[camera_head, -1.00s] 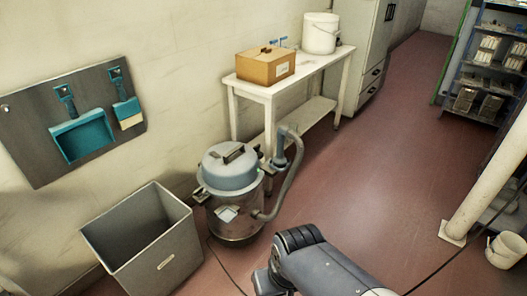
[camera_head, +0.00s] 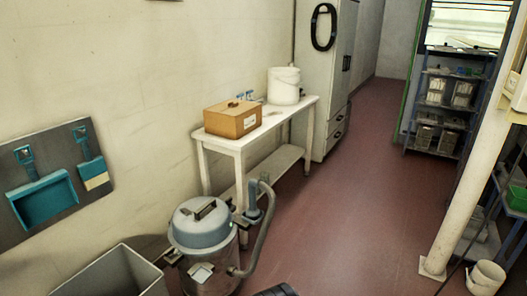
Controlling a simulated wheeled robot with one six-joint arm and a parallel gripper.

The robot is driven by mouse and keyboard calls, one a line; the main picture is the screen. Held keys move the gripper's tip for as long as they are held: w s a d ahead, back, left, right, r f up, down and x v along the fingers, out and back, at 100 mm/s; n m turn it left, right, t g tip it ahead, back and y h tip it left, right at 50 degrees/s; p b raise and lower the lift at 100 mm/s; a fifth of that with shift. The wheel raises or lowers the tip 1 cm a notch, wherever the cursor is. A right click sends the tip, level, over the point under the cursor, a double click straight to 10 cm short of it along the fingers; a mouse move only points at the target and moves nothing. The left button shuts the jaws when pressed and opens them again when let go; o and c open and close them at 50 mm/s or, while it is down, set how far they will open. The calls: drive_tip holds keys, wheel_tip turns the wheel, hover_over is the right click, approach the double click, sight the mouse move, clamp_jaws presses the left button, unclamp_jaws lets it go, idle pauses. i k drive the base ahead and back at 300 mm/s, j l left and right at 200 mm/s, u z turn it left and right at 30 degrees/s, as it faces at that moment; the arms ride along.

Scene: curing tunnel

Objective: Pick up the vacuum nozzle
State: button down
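A vacuum cleaner (camera_head: 205,262) with a grey-blue domed lid and a metal drum stands on the floor at the lower middle. A curved grey hose (camera_head: 265,225) rises from its side. The hose's upper end meets a dark blue-grey upright piece, which looks like the vacuum nozzle (camera_head: 254,203), beside the lid at the right. Only a small dark part of my arm shows at the bottom edge. My gripper is not in view.
A white table (camera_head: 225,146) behind the vacuum holds a cardboard box (camera_head: 232,119) and a white bucket (camera_head: 284,86). A grey bin (camera_head: 112,280) stands left of the vacuum. A post (camera_head: 468,190) and a small bucket (camera_head: 486,279) are at right. The red floor between is clear.

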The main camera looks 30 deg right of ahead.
sight(253, 213)
drive_tip(key=i+z, duration=0.35)
drive_tip(key=i, duration=0.35)
drive_tip(key=i+z, duration=0.4)
drive_tip(key=i, duration=0.3)
